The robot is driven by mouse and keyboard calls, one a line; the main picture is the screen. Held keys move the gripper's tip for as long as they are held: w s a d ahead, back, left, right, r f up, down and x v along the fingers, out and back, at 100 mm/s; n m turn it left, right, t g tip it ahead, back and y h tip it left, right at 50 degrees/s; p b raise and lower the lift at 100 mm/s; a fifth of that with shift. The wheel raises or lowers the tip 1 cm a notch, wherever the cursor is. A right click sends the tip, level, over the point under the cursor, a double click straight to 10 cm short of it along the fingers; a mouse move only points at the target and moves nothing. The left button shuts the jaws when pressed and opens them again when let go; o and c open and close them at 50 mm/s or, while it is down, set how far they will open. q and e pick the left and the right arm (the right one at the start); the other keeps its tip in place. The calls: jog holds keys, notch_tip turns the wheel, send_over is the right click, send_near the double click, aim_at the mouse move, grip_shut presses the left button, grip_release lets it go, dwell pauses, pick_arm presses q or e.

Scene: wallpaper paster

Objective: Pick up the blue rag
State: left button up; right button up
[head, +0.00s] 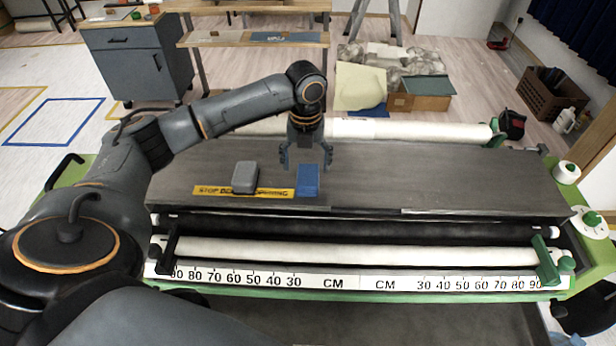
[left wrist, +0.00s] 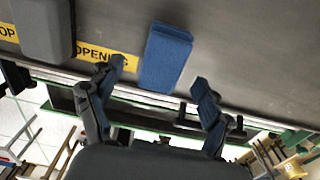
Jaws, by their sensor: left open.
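The blue rag (head: 308,181) is a small folded block lying on the dark top of the wallpaper paster (head: 440,180), at the right end of a yellow warning strip. My left gripper (head: 306,165) is open and empty, pointing down just behind and above the rag. In the left wrist view the rag (left wrist: 166,57) lies ahead of the two spread fingers (left wrist: 158,78), in line with the gap between them. I cannot tell the exact height of the fingertips above the surface. My right gripper is not in view.
A grey block (head: 245,177) lies left of the rag on the yellow strip (head: 215,191); it also shows in the left wrist view (left wrist: 46,30). White rollers (head: 350,252) run along the front and back. The paster's top is clear to the right.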

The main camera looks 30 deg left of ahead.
aim_at(308, 176)
pick_arm(q)
jog(key=shift+d+f, duration=0.1)
jog(key=shift+f, duration=0.2)
jog(key=f, duration=0.1)
jog(key=f+p, duration=0.2)
jog(key=shift+s+d+f, duration=0.2)
jog(key=shift+d+f, duration=0.05)
jog(key=shift+d, duration=0.05)
jog(key=shift+f, duration=0.55)
jog(key=c, duration=1)
jog(key=shift+c, duration=1.2)
